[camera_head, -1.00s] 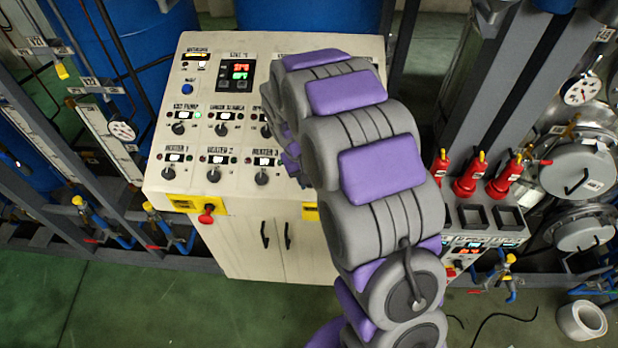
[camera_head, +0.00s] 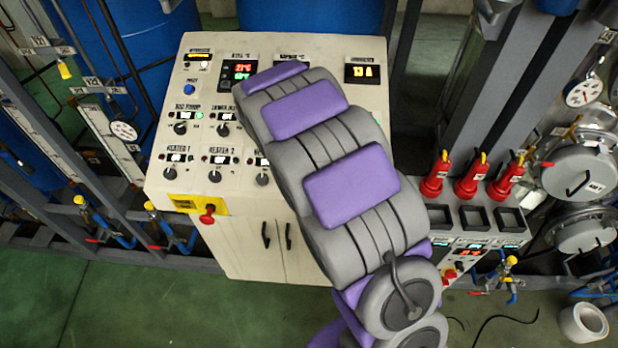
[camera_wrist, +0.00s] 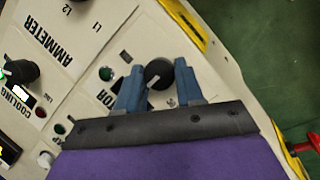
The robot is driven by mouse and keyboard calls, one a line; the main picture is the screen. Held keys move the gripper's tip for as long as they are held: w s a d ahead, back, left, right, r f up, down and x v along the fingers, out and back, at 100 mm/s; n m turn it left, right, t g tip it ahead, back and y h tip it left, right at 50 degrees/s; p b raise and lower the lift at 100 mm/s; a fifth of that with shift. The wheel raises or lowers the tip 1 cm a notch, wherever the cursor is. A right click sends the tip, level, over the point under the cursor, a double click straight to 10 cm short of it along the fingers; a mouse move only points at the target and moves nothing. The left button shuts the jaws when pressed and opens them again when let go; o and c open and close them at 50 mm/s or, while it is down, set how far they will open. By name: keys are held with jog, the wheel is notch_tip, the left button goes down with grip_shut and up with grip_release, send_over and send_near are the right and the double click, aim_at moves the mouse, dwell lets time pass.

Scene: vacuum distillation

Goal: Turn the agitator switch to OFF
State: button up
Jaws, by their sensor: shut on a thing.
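The agitator switch is a round black knob (camera_wrist: 158,73) with a white pointer mark, on the cream panel beside a partly covered label ending in "TOR". In the wrist view, my gripper (camera_wrist: 160,80) has its two blue fingers on either side of the knob and is shut on it. The white mark points toward the lower left of that view. In the head view, my arm hides both the switch and my gripper.
In the wrist view, a cooling knob (camera_wrist: 20,72) and a dark green lamp (camera_wrist: 106,73) sit to the left. In the head view, a red emergency knob (camera_head: 207,215) is on the panel's lower front.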

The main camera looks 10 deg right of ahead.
jog(key=shift+r, duration=0.1)
jog(key=o, duration=1)
jog(key=shift+o, duration=0.2)
jog(key=b+v, duration=0.1)
jog(key=v, duration=1.6)
jog(key=shift+a, duration=0.15)
jog(key=shift+w+r, duration=0.1)
jog(key=s+d+f+m+g+y+b, duration=0.1)
jog(key=s+d+f+m+b, duration=0.2)
jog(key=s, duration=0.5)
jog(key=s+d+f+g+y+b, duration=0.1)
jog(key=s+d+f+b, duration=0.35)
jog(key=s, duration=0.25)
jog(key=s+f+m+y+b, duration=0.1)
jog(key=s+f+b, duration=0.3)
jog(key=s, duration=0.5)
jog(key=s+f+m+y+b, duration=0.1)
jog(key=s+f+b, duration=0.3)
jog(key=s, duration=0.6)
notch_tip(320, 180, down, 3)
jog(key=shift+a+r+m+g, duration=0.2)
jog(key=shift+a+m+g, duration=0.1)
jog(key=shift+m, duration=0.6)
